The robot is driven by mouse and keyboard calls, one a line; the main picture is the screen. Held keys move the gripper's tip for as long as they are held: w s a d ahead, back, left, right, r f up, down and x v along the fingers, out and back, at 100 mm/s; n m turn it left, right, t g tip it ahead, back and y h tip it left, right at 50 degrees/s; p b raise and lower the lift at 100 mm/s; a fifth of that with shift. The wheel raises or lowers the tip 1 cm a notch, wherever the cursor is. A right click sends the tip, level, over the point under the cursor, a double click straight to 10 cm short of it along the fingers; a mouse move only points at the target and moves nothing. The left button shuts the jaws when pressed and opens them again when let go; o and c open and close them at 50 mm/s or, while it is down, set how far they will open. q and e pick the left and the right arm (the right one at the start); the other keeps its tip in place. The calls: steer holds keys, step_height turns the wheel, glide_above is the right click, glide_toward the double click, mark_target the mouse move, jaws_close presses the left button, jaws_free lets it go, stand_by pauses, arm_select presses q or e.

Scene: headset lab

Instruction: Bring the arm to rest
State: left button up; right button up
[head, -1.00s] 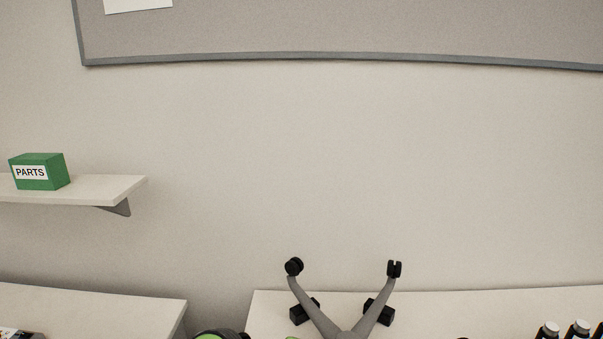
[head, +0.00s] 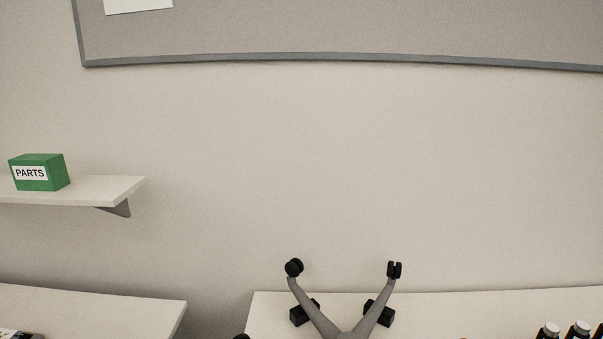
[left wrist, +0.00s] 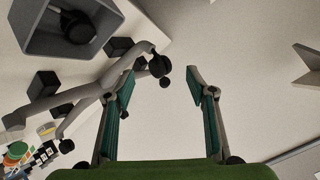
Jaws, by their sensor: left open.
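My left gripper (left wrist: 166,72) is open in the left wrist view, its two teal-padded fingers apart with nothing between them. Plain wall shows behind the gap. A grey forked frame with black ends (left wrist: 85,95) lies beyond and left of the fingers; whether a finger touches it I cannot tell. My right gripper shows in neither view.
The forked frame (head: 322,318) stands over the right bench (head: 480,305), with several dark bottles (head: 579,331) to its right. A left bench (head: 90,308) lies across a gap. A green PARTS box (head: 40,172) sits on a shelf (head: 110,188). A grey bin (left wrist: 45,35) holds a black thing.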

arm_select(q)
steer(key=s+a+f+n+g, duration=0.1)
steer(key=s+f+n+g, duration=0.25)
steer(key=s+f, duration=0.45)
steer(key=s+a+f+n+g, duration=0.15)
steer(key=s+f+g, duration=0.3)
steer(key=s, duration=0.65)
step_height(320, 180, down, 27)
steer(key=g+b, duration=0.1)
steer(key=b, duration=0.1)
steer(key=s+a+f+g+b, duration=0.1)
steer(key=s+a+f+b, duration=0.1)
steer(key=s+f, duration=1.6)
steer(key=shift+s+a+f, duration=0.25)
steer(key=shift+a+f, duration=0.05)
steer(key=shift+f, duration=0.05)
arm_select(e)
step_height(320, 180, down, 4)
arm_select(q)
steer(key=shift+c, duration=0.4)
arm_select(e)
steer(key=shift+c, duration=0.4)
